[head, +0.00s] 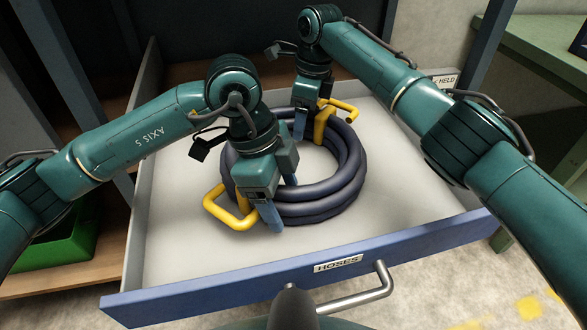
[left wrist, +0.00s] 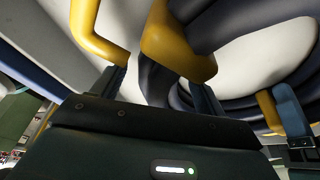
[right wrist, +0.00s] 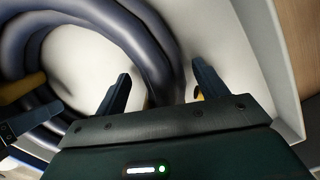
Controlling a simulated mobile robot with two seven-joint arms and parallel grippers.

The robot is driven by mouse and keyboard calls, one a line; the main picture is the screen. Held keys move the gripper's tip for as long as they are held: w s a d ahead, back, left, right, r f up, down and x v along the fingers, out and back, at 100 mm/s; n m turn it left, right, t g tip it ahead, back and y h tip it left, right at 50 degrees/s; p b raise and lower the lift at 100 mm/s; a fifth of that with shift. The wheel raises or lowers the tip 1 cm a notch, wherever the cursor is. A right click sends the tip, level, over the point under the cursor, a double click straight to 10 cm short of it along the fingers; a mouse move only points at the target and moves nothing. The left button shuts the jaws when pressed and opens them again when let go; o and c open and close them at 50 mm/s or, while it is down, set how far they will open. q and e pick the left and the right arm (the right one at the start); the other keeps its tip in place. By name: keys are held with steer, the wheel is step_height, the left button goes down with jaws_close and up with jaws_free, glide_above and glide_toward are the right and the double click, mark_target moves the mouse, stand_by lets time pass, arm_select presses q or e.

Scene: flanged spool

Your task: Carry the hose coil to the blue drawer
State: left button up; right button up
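The dark blue hose coil (head: 347,172) lies flat on the floor of the open blue drawer (head: 225,293), whose front is labelled HOSES. The coil has a yellow handle (head: 221,212) at its near left and another yellow handle (head: 343,107) at its far side. My left gripper (head: 281,205) is low over the coil's near left part beside the handle; its fingers are apart, with hose between them in the left wrist view (left wrist: 158,95). My right gripper (head: 309,122) is at the far side; its fingers are apart in the right wrist view (right wrist: 160,88). My grippers partly hide the coil.
The drawer's grey floor (head: 180,240) is bare around the coil. A bar handle (head: 350,303) sticks out from the drawer front. A green bin (head: 65,245) stands on a wooden shelf at left. Dark blue uprights (head: 490,40) flank the drawer.

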arm_select(q)
steer(key=shift+o, duration=0.3)
arm_select(e)
steer(key=shift+o, duration=0.4)
arm_select(q)
steer(key=shift+r, duration=0.15)
steer(key=v, duration=1.1)
steer(key=shift+r, duration=0.3)
steer(key=shift+a, duration=0.1)
arm_select(e)
step_height(320, 180, up, 12)
steer(key=d, duration=0.1)
steer(key=shift+s+d, duration=0.15)
steer(key=shift+d, duration=0.1)
steer(key=shift+f, duration=0.1)
